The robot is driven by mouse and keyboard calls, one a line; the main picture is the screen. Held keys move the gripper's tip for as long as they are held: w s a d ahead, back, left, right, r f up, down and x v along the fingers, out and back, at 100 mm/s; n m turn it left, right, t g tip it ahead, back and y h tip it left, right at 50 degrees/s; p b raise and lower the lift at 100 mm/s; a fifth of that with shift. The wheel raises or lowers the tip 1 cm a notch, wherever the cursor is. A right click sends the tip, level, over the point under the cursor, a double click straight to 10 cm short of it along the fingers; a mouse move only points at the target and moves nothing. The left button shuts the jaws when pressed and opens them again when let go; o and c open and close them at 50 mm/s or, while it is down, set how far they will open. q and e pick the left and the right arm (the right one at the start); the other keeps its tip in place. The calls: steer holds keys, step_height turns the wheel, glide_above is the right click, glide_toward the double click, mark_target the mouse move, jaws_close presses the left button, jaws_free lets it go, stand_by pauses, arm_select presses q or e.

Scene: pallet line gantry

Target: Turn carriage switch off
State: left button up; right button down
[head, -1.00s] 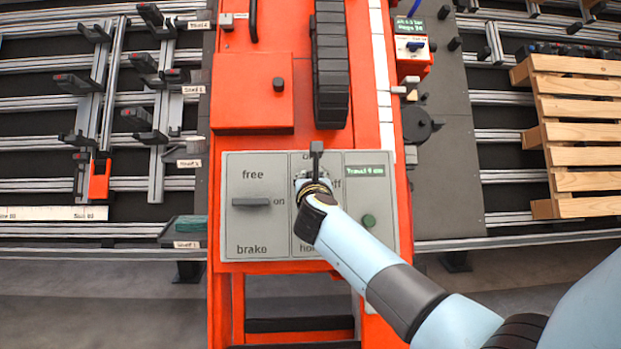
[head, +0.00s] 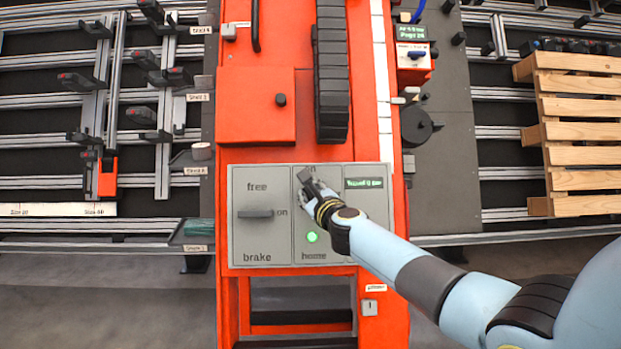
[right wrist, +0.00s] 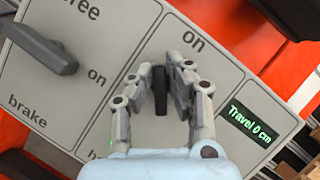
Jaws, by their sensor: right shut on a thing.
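The grey control panel (head: 240,180) is on the orange machine. Its middle section bears the carriage switch, a dark lever (head: 304,176) below the word "on"; "home" shows at the bottom. My right gripper (head: 310,186) is at this lever and covers the area to its right. In the right wrist view, the fingers of my right gripper (right wrist: 162,90) are on both sides of the dark lever (right wrist: 160,92), shut on it. The lever leans to the left of the panel's upright direction. My left gripper is not in view.
A second dark lever (head: 256,213), between "free" and "brake", lies across at "on". A green light (head: 311,237) glows below my gripper. A green display (right wrist: 250,122) reads "Travel 0 cm". A wooden pallet (head: 580,130) stands at the right.

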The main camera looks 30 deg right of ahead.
steer(key=n+y+p, duration=0.2)
steer(key=n+p, duration=0.1)
steer(key=n, duration=0.1)
steer(key=shift+a+g, duration=0.1)
steer(key=shift+g, duration=0.3)
steer(key=n+y+p, duration=0.1)
steer(key=n+p, duration=0.2)
steer(key=shift+a+g, duration=0.1)
steer(key=shift+g, duration=0.3)
steer(key=n+p, duration=0.1)
steer(key=n+g+y+p, duration=0.1)
steer(key=n, duration=0.1)
steer(key=shift+a+f, duration=0.1)
steer(key=shift+f, duration=0.2)
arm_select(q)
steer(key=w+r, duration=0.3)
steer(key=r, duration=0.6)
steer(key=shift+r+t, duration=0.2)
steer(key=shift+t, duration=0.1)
arm_select(e)
steer(key=shift+s+f+n+g, duration=0.15)
steer(key=shift+n+g, duration=0.25)
steer(key=shift+n, duration=0.2)
arm_select(q)
steer(key=shift+p, duration=0.35)
